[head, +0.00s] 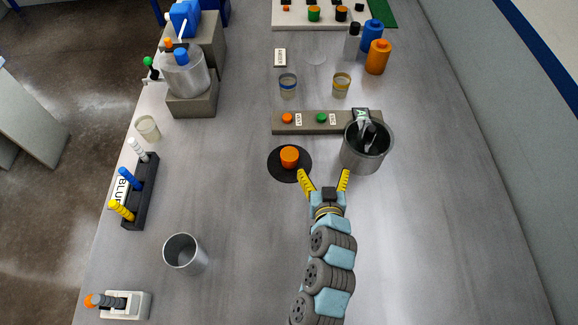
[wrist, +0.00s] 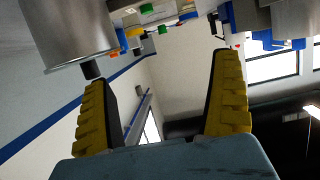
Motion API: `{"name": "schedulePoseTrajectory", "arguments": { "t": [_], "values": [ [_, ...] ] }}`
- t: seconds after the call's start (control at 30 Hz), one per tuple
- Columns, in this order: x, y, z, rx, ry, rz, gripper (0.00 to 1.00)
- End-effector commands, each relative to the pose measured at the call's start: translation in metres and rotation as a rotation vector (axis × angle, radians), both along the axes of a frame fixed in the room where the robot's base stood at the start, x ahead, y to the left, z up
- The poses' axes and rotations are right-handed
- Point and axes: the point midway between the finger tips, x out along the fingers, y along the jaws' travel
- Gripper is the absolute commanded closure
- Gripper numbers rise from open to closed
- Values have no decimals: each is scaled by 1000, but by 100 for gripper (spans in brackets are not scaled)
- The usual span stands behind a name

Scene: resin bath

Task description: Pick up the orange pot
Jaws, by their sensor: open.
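A small orange pot (head: 290,156) stands on a round black disc (head: 275,170) near the middle of the bench in the head view. My gripper (head: 324,175) is just to the right of and nearer than the disc, its yellow fingers spread and empty. The orange pot is apart from the fingers, with the left finger close to the disc's edge. In the wrist view, my open fingers (wrist: 162,70) have nothing between them. I cannot make out the orange pot for sure there.
A metal beaker (head: 352,158) with tools in it stands close to my right finger; its wall shows in the wrist view (wrist: 75,45). A button strip (head: 305,123) lies behind the disc. A larger orange bottle (head: 377,57) stands far back. An empty metal cup (head: 183,255) stands front left.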

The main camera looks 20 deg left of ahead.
Motion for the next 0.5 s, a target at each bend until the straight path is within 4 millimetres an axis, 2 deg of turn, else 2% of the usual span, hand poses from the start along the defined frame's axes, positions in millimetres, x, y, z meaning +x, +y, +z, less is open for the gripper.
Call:
{"name": "schedulePoseTrajectory", "arguments": {
  "t": [0.03, 0.1, 0.3, 0.5],
  "values": [
    [-6, 8, -14, -15, 24, 42, 6],
    [-15, 18, -24, -37, 60, 96, 6],
    [-33, 36, -36, -80, 113, 195, 6],
    [-30, 45, -42, -88, 126, 218, 6]
  ]
}}
